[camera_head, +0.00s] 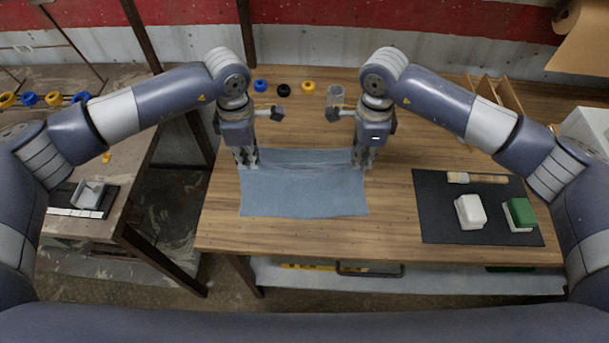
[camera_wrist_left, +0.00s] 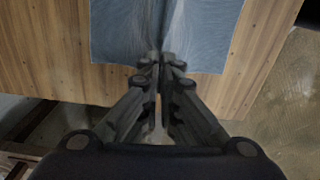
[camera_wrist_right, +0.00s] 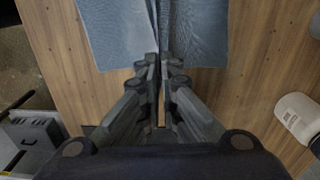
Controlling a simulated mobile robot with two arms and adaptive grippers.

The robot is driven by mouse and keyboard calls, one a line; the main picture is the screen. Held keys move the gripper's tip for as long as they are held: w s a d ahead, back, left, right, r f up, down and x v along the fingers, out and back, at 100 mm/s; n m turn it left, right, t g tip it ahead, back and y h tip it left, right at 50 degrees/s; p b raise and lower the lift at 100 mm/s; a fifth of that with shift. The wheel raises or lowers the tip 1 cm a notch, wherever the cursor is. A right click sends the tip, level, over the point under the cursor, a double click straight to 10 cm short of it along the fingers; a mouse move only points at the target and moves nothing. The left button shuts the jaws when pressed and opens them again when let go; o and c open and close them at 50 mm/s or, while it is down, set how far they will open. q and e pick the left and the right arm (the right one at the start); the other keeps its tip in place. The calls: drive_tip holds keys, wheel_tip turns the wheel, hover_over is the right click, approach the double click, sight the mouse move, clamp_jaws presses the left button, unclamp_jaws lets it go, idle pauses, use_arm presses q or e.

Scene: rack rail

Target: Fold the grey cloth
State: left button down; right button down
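The grey cloth (camera_head: 303,192) lies on the wooden table in the head view, its near part flat. Its far part is raised or creased between my two grippers. My left gripper (camera_head: 247,166) is at the cloth's left side towards the far end. In the left wrist view its fingertips (camera_wrist_left: 160,62) are together on a ridge of the cloth (camera_wrist_left: 120,30). My right gripper (camera_head: 361,166) is at the cloth's right side, level with the left one. In the right wrist view its fingertips (camera_wrist_right: 158,62) also pinch a ridge of the cloth (camera_wrist_right: 205,35). The pinched edges are partly hidden by the fingers.
A dark mat (camera_head: 440,222) to the right holds a brush (camera_head: 478,178), a white block (camera_head: 470,211) and a green-topped block (camera_head: 520,214). Blue, black and yellow rings (camera_head: 308,88) and a clear cup (camera_head: 336,94) stand at the back. The table in front of the cloth is clear.

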wheel_tip(320, 180, up, 13)
drive_tip(key=p, duration=1.2)
drive_tip(key=shift+s, duration=0.2)
drive_tip(key=shift+w+a+f+b, duration=0.15)
drive_tip(key=shift+f+b, duration=0.1)
drive_tip(key=shift+b, duration=0.2)
